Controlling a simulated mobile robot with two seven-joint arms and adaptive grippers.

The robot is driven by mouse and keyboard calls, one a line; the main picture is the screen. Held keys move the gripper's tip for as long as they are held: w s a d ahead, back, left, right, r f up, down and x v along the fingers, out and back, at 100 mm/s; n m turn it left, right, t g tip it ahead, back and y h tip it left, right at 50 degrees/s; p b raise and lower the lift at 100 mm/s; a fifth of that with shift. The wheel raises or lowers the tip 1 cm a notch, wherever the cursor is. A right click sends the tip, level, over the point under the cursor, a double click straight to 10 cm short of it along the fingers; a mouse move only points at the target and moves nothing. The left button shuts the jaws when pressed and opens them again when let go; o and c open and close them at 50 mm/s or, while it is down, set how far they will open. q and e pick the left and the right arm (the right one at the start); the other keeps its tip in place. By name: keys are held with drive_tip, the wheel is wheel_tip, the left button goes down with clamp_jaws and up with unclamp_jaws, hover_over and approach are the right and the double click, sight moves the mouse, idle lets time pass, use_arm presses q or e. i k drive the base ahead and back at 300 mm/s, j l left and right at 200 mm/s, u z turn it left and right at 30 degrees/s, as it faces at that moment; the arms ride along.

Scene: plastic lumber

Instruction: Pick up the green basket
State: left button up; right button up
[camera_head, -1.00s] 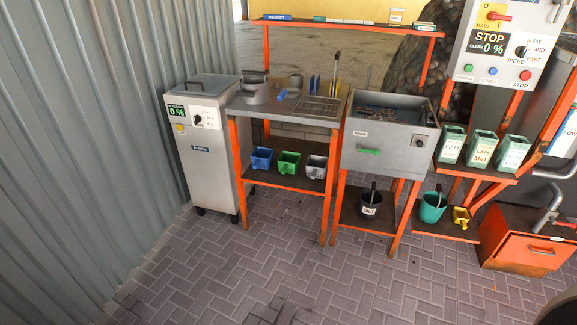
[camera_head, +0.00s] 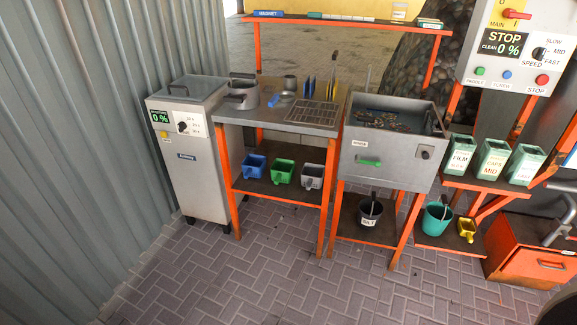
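A small green basket (camera_head: 284,172) stands on the lower shelf under the left workbench, between a blue basket and a grey-white one. It looks upright, and its front faces me. Neither of my grippers is in the head view, so I cannot see whether they are open or shut. The bench top above hides nothing of the basket's front.
Beside it are a blue basket (camera_head: 254,166) and a grey-white basket (camera_head: 313,176). Orange bench legs (camera_head: 327,210) flank the shelf. A grey cabinet (camera_head: 190,150) stands left. Several green bins (camera_head: 492,159) are at right. The paved floor (camera_head: 260,270) in front is clear.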

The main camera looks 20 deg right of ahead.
sight(281, 175)
drive_tip(key=i+z, duration=0.25)
drive_tip(key=i, duration=0.35)
drive_tip(key=i+j+z, duration=0.15)
drive_tip(key=i+z, duration=0.15)
drive_tip(key=i, duration=0.35)
drive_tip(key=i+j+z, duration=0.1)
drive_tip(key=j, duration=0.2)
drive_tip(key=i+j+z, duration=0.15)
drive_tip(key=j, duration=0.2)
drive_tip(key=i+j+z, duration=0.1)
drive_tip(key=j, duration=0.65)
drive_tip(key=k+j+z, duration=0.15)
drive_tip(key=j, duration=0.7)
drive_tip(key=z, duration=0.05)
